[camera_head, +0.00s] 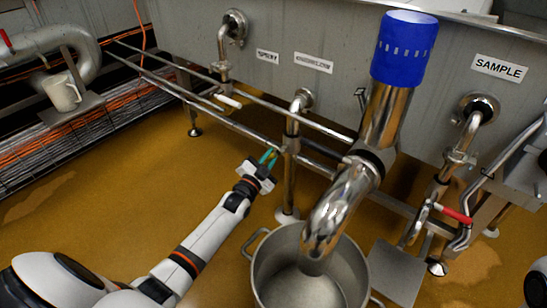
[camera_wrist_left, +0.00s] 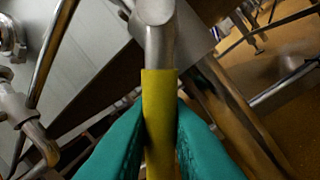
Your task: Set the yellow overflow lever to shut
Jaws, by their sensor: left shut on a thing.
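The yellow overflow lever (camera_wrist_left: 160,115) runs up the middle of the left wrist view, its yellow sleeve on a grey metal arm (camera_wrist_left: 160,45). My left gripper (camera_wrist_left: 160,150) has its two teal fingers on either side of the yellow sleeve, shut on it. In the head view, my left gripper (camera_head: 268,157) is beside the upright steel pipe in the middle. The lever is mostly hidden there by the gripper, so its angle is hard to read. My right gripper is not in view.
A steel pot (camera_head: 262,262) stands under a thick bent pipe (camera_head: 340,205) with a blue top (camera_head: 404,48). A red-handled valve (camera_head: 455,214) is at right, below the SAMPLE label (camera_head: 500,67). A white-handled valve (camera_head: 228,100) is at left. Rails run along the tank; the floor at left is open.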

